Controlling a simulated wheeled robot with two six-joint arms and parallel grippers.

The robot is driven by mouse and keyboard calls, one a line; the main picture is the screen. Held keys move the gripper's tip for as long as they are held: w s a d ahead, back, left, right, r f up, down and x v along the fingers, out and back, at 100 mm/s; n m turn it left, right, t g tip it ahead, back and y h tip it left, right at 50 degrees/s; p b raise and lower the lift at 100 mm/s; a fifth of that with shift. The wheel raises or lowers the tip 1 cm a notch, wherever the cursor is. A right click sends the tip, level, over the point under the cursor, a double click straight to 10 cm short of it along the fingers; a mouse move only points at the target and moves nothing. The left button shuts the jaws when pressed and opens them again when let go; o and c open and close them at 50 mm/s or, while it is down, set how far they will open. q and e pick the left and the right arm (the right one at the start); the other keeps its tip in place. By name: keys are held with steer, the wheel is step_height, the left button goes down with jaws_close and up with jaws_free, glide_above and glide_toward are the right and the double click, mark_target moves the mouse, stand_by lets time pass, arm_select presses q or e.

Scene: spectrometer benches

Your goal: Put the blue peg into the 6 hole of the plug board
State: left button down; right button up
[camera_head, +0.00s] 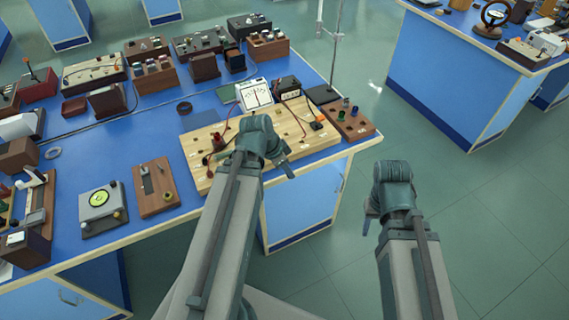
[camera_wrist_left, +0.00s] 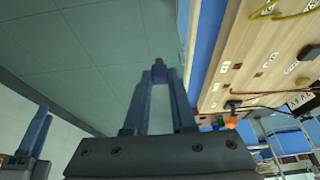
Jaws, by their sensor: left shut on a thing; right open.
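The plug board (camera_head: 205,155) is a pale wooden board with rows of holes and white labels, on the near edge of the blue bench. It also shows along the right of the left wrist view (camera_wrist_left: 232,75). My left gripper (camera_head: 290,172) is at the board's front edge in the head view. In the left wrist view my left gripper (camera_wrist_left: 160,80) is shut on the blue peg (camera_wrist_left: 158,74), which has a brownish tip and is clear of the board. I cannot read which hole is 6. My right gripper (camera_head: 368,222) is open and empty, over the floor beyond the bench edge.
A brown peg block (camera_head: 357,129) with coloured pegs stands right of the board. A white meter (camera_head: 254,94) and red leads are at its back. A stand pole (camera_head: 335,50) rises behind. Floor right of the bench is free.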

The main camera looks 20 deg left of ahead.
arm_select(q)
steer(key=shift+r, duration=0.1)
steer(key=shift+r+p, duration=1.45)
steer(key=shift+p, duration=0.1)
arm_select(e)
steer(key=shift+r, duration=1.55)
